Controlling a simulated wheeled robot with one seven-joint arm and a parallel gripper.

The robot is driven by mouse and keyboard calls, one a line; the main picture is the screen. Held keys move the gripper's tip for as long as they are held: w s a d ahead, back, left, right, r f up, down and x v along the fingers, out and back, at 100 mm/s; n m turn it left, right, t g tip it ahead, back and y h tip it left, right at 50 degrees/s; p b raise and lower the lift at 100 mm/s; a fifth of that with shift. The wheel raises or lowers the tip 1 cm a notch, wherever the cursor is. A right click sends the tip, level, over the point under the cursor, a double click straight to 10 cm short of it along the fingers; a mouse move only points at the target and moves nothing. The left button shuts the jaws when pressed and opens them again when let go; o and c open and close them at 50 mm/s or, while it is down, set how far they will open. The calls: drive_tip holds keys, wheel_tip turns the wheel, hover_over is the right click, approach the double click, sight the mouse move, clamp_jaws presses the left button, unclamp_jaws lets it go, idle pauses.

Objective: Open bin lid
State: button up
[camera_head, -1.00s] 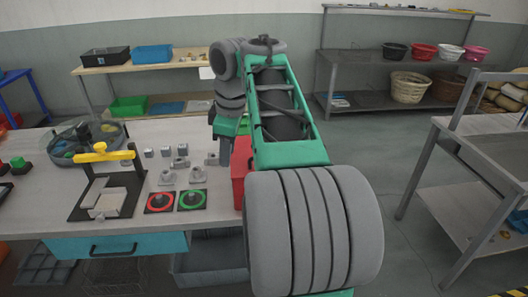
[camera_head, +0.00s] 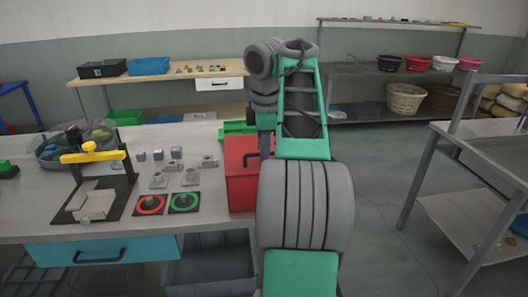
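A red bin (camera_head: 238,188) stands at the right end of the workbench, partly covered by my arm. Its sloping red lid (camera_head: 236,150) looks closed, and a black handle (camera_head: 252,157) shows on it. My gripper (camera_head: 265,146) points down at the bin's right side, close to the handle. Only a dark, narrow part of it shows past the arm. Whether it touches the handle, and whether its fingers are open or shut, I cannot tell.
On the bench (camera_head: 215,226) are a yellow-handled press (camera_head: 92,153), red and green buttons (camera_head: 184,202) and small metal parts. A green container (camera_head: 234,128) sits behind the bin. A grey shelf rack (camera_head: 470,190) stands at right, with clear floor before it.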

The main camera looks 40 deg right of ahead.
drive_tip(key=shift+c, duration=0.3)
clamp_jaws()
idle(1.0)
